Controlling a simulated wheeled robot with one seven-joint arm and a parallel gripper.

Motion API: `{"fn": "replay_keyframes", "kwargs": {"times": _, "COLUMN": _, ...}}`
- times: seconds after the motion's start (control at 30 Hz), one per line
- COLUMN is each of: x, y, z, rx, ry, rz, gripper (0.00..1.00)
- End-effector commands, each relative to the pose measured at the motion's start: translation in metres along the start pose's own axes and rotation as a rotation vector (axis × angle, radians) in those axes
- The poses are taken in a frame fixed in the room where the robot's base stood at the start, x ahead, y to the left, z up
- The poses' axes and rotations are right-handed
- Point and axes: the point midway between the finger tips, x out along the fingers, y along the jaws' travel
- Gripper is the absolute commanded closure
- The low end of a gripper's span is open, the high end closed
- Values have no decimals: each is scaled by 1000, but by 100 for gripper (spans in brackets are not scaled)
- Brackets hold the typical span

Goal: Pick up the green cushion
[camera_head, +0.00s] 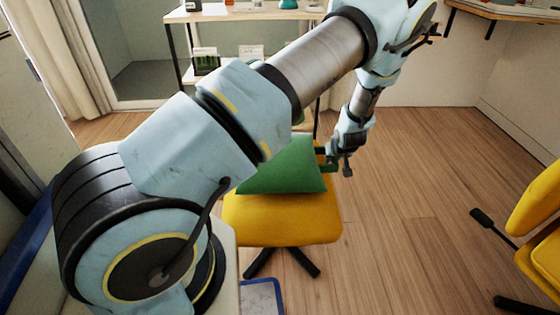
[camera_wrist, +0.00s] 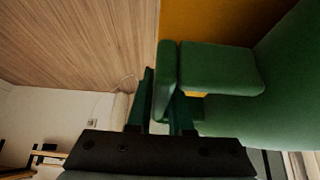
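The green cushion (camera_head: 290,168) rests on the yellow seat of a chair (camera_head: 290,222). It has a green loop handle on its right side, towards my gripper (camera_head: 340,163). In the wrist view the cushion (camera_wrist: 285,105) fills the right side, and the handle's outer bar (camera_wrist: 165,75) stands between my two dark fingers. The fingers of my gripper (camera_wrist: 162,105) are close together, one on each side of the bar, and look shut on it. The cushion appears still on the seat. My arm hides its upper left part.
Another yellow chair (camera_head: 540,215) stands at the right edge. A shelf unit (camera_head: 240,15) with small items is behind, and a wall shelf (camera_head: 510,10) is at the upper right. Wooden floor (camera_head: 420,190) between the chairs is clear.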

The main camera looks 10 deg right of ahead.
Motion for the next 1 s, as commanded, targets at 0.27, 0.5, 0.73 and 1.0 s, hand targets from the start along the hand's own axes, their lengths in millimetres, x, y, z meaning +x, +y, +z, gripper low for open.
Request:
{"fn": "replay_keyframes", "kwargs": {"times": 0.27, "x": 0, "y": 0, "z": 0, "rx": 0, "ry": 0, "rz": 0, "gripper": 100}}
{"fn": "replay_keyframes", "kwargs": {"times": 0.5, "x": 0, "y": 0, "z": 0, "rx": 0, "ry": 0, "rz": 0, "gripper": 100}}
{"fn": "replay_keyframes", "kwargs": {"times": 0.73, "x": 0, "y": 0, "z": 0, "rx": 0, "ry": 0, "rz": 0, "gripper": 100}}
{"fn": "replay_keyframes", "kwargs": {"times": 1.0, "x": 0, "y": 0, "z": 0, "rx": 0, "ry": 0, "rz": 0, "gripper": 100}}
